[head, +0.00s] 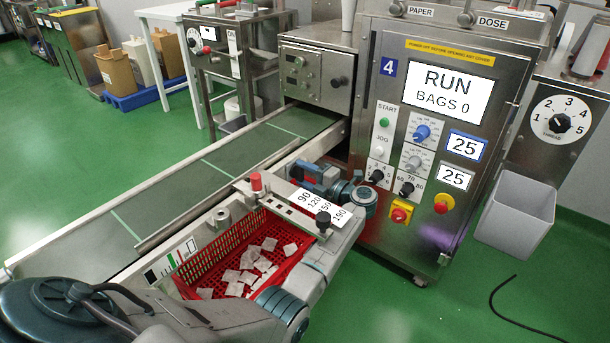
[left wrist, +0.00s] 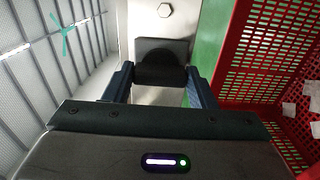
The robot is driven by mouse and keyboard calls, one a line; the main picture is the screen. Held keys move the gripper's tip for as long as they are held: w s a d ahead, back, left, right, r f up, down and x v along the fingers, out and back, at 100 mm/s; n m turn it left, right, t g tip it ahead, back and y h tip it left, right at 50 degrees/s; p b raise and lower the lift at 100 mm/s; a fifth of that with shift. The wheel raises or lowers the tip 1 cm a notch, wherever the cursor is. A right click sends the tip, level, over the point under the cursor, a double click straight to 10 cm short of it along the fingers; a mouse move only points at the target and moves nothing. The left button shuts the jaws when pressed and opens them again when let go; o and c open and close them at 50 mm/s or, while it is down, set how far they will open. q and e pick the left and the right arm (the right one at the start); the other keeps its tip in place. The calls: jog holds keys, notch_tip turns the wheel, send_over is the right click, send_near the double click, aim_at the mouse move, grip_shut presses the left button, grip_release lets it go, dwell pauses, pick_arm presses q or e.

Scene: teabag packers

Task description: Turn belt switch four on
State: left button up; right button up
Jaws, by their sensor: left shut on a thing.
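My left gripper (head: 308,178) is at the near side of the conveyor belt (head: 185,180), close to the number four machine (head: 430,150). In the left wrist view, its two blue fingers (left wrist: 158,85) are shut on a black rounded knob (left wrist: 160,66), one finger on each side. The knob sits on a dark block against a pale metal face. No label shows on it there, and its on or off position cannot be told. In the head view my gripper hides it. My right gripper is not in view.
A red crate (head: 186,290) of teabags stands just below my left arm, and its wall (left wrist: 262,50) is close on the right of the gripper. The machine's screen (head: 448,92) reads RUN, BAGS 0. A grey bin (head: 515,215) hangs at the right.

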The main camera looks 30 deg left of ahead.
pick_arm(q)
jog(key=o, duration=1)
jog(key=d, duration=1)
jog(key=shift+s+d, duration=0.4)
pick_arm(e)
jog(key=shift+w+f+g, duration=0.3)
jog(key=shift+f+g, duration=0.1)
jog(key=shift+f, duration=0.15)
